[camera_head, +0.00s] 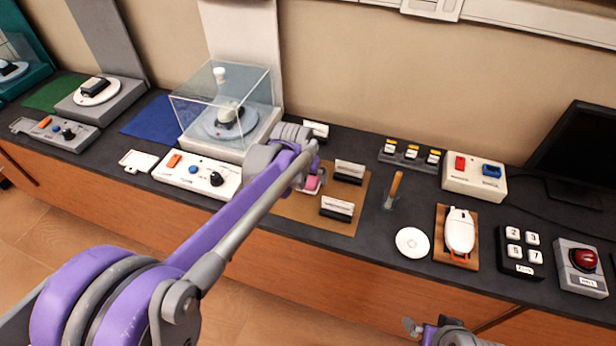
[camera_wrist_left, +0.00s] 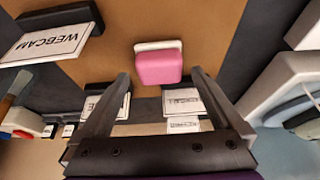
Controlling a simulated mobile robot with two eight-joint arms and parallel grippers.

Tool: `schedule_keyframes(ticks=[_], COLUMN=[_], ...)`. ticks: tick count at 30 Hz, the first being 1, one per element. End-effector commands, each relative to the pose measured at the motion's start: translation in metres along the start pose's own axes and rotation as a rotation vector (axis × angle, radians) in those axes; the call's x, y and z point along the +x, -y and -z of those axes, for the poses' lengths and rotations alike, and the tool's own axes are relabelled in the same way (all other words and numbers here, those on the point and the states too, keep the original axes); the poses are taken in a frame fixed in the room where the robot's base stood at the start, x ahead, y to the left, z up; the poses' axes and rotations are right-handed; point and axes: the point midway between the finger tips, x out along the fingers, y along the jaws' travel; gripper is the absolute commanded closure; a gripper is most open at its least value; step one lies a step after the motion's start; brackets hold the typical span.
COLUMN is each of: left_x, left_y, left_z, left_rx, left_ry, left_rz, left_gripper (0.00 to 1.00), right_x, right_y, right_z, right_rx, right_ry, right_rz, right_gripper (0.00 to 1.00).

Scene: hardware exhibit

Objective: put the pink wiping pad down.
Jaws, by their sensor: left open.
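The pink wiping pad (camera_wrist_left: 159,68) with its white backing rests on the brown board (camera_wrist_left: 190,18), seen in the left wrist view. In the head view only part of the pad (camera_head: 313,183) shows past my left wrist. My left gripper (camera_wrist_left: 160,76) is open. In the left wrist view the pad shows between and just beyond its fingertips, with a gap on each side. A part of my right arm (camera_head: 445,334) shows at the bottom edge of the head view; its jaws cannot be made out.
Black card holders (camera_head: 337,208) stand on the board near the pad. A clear display case (camera_head: 228,105) and a white control box (camera_head: 197,175) are to the left. A wooden-handled tool (camera_head: 394,188), a white disc (camera_head: 412,242) and button boxes are to the right.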

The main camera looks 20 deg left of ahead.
Motion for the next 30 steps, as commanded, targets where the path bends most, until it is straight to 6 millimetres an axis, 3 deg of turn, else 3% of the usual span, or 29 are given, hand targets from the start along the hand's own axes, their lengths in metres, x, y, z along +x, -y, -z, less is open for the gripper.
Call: schedule_keyframes(ticks=[9,16,19,23,30], left_x=[-0.07,-0.096,-0.102,-0.113,-0.115], left_y=[0.0,0.0,0.0,-0.001,-0.002], left_z=[0.0,-0.001,-0.012,-0.056,-0.185], left_rx=[0.0,0.0,-0.001,-0.007,-0.021], left_ry=[0.0,0.0,-0.001,-0.006,-0.02], left_rz=[0.0,0.0,0.001,0.003,0.01], left_gripper=[0.0,0.0,0.0,0.0,0.0], right_x=[-0.009,-0.011,-0.011,-0.011,-0.011], right_y=[0.0,0.0,0.0,0.0,0.0], right_z=[0.005,0.006,0.006,0.006,0.006], right_rx=[0.0,0.0,0.0,0.0,0.0], right_ry=[-0.003,-0.004,-0.004,-0.004,-0.004], right_rz=[0.0,0.0,0.0,0.0,0.0], right_gripper=[0.0,0.0,0.0,0.0,0.0])
